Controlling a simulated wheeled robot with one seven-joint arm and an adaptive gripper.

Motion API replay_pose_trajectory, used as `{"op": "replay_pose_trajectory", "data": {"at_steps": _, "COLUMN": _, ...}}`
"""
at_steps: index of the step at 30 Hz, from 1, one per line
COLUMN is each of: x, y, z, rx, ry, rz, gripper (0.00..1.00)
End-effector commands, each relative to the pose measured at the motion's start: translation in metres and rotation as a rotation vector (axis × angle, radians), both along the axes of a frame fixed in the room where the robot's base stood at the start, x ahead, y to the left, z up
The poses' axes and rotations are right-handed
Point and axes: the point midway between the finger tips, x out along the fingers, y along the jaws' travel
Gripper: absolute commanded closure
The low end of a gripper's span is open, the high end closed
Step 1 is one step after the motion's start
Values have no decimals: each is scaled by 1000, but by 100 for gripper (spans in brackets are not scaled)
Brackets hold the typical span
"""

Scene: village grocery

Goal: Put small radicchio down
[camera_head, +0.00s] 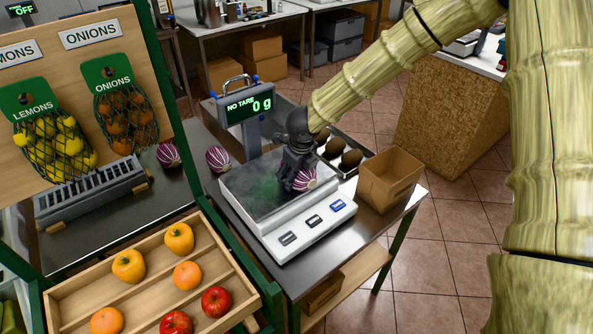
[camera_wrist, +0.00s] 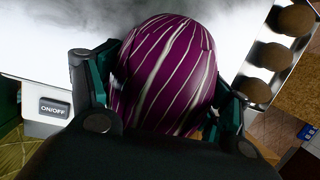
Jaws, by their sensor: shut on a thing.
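The small radicchio (camera_wrist: 165,75), purple with white veins, is between the two fingers of my gripper (camera_wrist: 165,95) in the wrist view. In the head view my gripper (camera_head: 296,172) is shut on the radicchio (camera_head: 304,180) over the front right part of the scale's metal plate (camera_head: 250,195). I cannot tell whether the radicchio touches the plate. The scale display (camera_head: 250,107) reads NO TARE and 0 g. Two other radicchios lie left of the scale, one on the steel table (camera_head: 218,159) and one further left (camera_head: 168,155).
An empty cardboard box (camera_head: 390,180) stands right of the scale. A tray of round brown items (camera_head: 345,160) is behind it. A wooden crate (camera_head: 75,290) with peppers, oranges and apples is at the front left. Nets of lemons (camera_head: 50,145) and onions (camera_head: 127,120) hang on the left board.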

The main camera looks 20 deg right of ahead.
Motion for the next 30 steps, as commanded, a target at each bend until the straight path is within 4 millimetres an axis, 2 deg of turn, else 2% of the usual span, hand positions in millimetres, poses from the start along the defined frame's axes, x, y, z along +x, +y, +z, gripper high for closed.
{"op": "replay_pose_trajectory", "data": {"at_steps": 10, "x": 0, "y": 0, "z": -3, "rx": 1, "ry": -2, "rz": 0, "gripper": 55}}
{"op": "replay_pose_trajectory", "data": {"at_steps": 11, "x": 0, "y": 0, "z": -3, "rx": 0, "ry": -1, "rz": 0, "gripper": 18}}
{"op": "replay_pose_trajectory", "data": {"at_steps": 14, "x": 0, "y": 0, "z": -3, "rx": 0, "ry": -1, "rz": 0, "gripper": 0}}
{"op": "replay_pose_trajectory", "data": {"at_steps": 25, "x": 0, "y": 0, "z": -2, "rx": 0, "ry": -1, "rz": 0, "gripper": 0}}
{"op": "replay_pose_trajectory", "data": {"at_steps": 30, "x": -1, "y": 0, "z": 6, "rx": 0, "ry": -2, "rz": -1, "gripper": 0}}
